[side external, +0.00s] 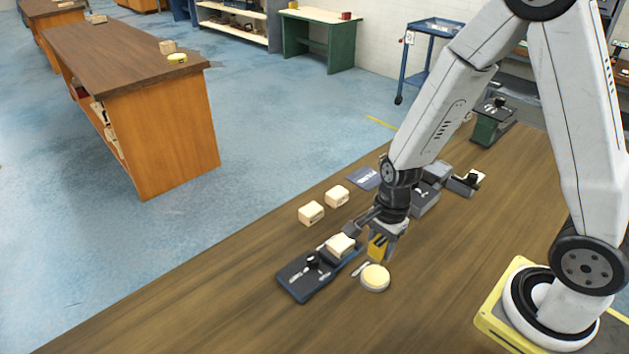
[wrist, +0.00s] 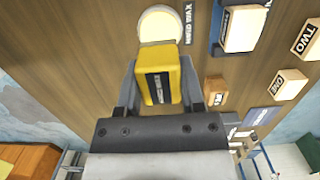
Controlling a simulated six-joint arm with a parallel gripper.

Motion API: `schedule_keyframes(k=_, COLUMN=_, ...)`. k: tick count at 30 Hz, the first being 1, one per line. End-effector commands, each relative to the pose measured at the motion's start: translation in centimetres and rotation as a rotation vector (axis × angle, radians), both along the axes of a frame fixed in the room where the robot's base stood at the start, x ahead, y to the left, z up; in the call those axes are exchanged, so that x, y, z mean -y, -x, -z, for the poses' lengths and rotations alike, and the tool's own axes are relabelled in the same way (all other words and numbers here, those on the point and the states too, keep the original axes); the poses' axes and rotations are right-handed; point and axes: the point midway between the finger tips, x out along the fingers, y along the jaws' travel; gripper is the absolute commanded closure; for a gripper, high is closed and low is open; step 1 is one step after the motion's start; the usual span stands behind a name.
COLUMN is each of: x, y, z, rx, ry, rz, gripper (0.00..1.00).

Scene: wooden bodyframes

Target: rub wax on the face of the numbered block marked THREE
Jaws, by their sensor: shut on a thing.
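My gripper (side external: 382,240) is shut on a yellow block (side external: 377,247) with a dark label. In the wrist view the yellow block (wrist: 162,75) sits between the fingers, its far end beside or over the edge of a round pale wax tin (wrist: 160,25); contact is unclear. The tin (side external: 375,278) stands on the bench, with a wax label (wrist: 187,22) beside it. A pale wooden block (side external: 341,246) lies on a dark blue holder (side external: 305,284); its number is not readable. Blocks marked TWO (wrist: 306,42) and ONE (wrist: 289,84) stand apart from it.
Two loose wooden blocks (side external: 311,213) (side external: 337,196) stand behind the holder. A dark blue card (side external: 363,178) and grey fixtures (side external: 426,197) lie further along the bench. The bench's front left is clear.

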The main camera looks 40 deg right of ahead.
Motion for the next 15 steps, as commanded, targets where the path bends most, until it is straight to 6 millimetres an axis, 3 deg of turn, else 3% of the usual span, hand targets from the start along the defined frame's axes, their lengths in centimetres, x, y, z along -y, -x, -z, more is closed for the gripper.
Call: schedule_keyframes(k=15, x=0.13, y=0.21, z=0.88, rx=-0.002, ry=-0.002, rz=0.001, gripper=0.98)
